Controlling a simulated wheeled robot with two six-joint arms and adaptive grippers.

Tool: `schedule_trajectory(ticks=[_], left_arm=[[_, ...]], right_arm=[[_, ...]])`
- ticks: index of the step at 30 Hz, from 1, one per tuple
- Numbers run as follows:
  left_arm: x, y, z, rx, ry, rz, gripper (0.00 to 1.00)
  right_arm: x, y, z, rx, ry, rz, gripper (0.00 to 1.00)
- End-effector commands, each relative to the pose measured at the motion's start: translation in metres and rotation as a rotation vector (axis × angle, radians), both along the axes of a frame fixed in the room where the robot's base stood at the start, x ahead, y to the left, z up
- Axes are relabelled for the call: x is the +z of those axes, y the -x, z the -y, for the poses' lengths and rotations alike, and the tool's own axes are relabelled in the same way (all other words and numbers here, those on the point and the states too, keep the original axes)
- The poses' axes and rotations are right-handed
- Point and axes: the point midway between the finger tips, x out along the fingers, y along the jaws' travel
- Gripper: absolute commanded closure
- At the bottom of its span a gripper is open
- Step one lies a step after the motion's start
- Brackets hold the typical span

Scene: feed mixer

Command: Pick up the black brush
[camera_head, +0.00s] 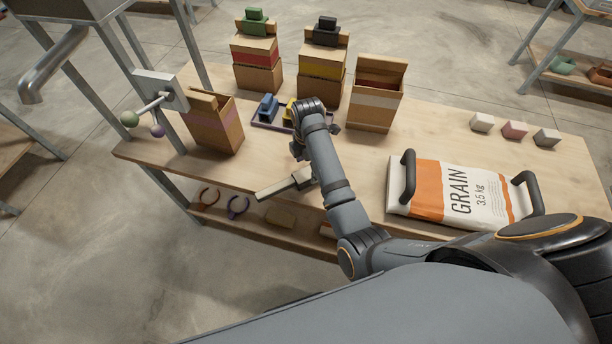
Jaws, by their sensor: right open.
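The black brush (326,30) sits upright on top of a cardboard box with a yellow band at the back of the table. My right gripper (316,130) is over the table, in front of that box and lower in the picture, clearly apart from the brush. It is open, and its fingers are partly hidden by its own wrist. A blue brush-like block (268,107) and a yellow one (289,111) are on a dark tray (262,125) beside the gripper, the yellow one partly hidden. My left gripper is not in view.
A green block (257,20) sits on a red-banded box (256,55). Open boxes stand at right (376,95) and left (215,125). A grain sack (455,190) between black handles lies at right. Several small blocks (514,130) lie behind it. A pale bar (285,185) is near the front edge.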

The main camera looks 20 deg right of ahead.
Motion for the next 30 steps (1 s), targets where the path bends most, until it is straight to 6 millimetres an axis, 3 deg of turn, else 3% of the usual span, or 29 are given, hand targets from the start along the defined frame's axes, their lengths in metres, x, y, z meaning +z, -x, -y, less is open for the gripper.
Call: schedule_trajectory(ticks=[7, 15, 23, 30], left_arm=[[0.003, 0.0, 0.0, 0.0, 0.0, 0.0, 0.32], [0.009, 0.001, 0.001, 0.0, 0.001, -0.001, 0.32], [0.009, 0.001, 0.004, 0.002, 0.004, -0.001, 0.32], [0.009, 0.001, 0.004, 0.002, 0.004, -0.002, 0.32]], right_arm=[[-0.012, 0.0, -0.001, 0.0, -0.001, -0.001, 0.26], [-0.054, -0.002, -0.004, -0.001, 0.001, 0.0, 0.26], [-0.06, -0.002, -0.004, -0.001, 0.001, 0.002, 0.26], [-0.059, -0.002, -0.005, -0.001, 0.001, 0.002, 0.58]])
